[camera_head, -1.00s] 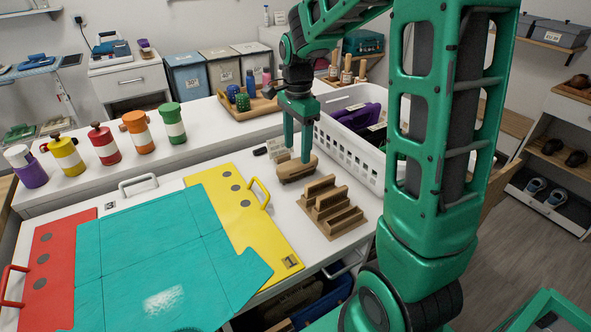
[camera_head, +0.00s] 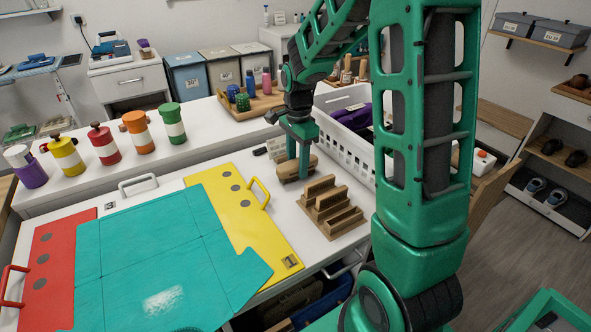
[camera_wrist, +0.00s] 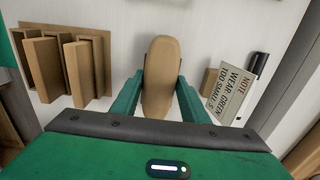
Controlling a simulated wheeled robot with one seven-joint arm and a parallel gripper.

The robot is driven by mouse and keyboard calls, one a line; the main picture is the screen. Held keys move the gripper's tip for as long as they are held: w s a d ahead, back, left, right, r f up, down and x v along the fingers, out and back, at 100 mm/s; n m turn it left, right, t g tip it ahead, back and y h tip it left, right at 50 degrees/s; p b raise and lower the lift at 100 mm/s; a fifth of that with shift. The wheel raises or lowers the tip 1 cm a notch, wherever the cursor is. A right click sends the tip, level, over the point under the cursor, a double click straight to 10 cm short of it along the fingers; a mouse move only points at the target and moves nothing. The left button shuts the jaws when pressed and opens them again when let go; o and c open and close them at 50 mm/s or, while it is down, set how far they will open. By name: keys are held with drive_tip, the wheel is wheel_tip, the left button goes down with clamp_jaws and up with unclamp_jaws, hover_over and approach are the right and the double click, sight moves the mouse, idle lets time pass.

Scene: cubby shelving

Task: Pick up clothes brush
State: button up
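The clothes brush (camera_head: 292,168) is a tan, oval wooden brush lying on the white table, left of the wooden stepped rack. In the wrist view the brush (camera_wrist: 160,76) stands lengthwise between the two green fingers of my gripper (camera_wrist: 160,90). The fingers are spread, with a visible gap on each side of the brush. In the head view my gripper (camera_head: 301,165) is lowered right at the brush, one finger in front of part of it. Whether the fingertips touch the table is hidden.
A white basket (camera_head: 345,150) with purple items is behind. A yellow folding panel (camera_head: 240,212) and teal cloth (camera_head: 165,255) cover the table to the left.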

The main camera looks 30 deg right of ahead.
sight(297, 162)
drive_tip(key=c, duration=0.7)
drive_tip(key=shift+r, duration=0.1)
drive_tip(key=shift+r, duration=0.5)
wheel_tip(297, 162, up, 3)
drive_tip(key=shift+f, duration=0.15)
drive_tip(key=s+a+r, duration=0.6)
drive_tip(key=a+r, duration=0.1)
drive_tip(key=a, duration=0.3)
drive_tip(key=shift+w+r, duration=0.1)
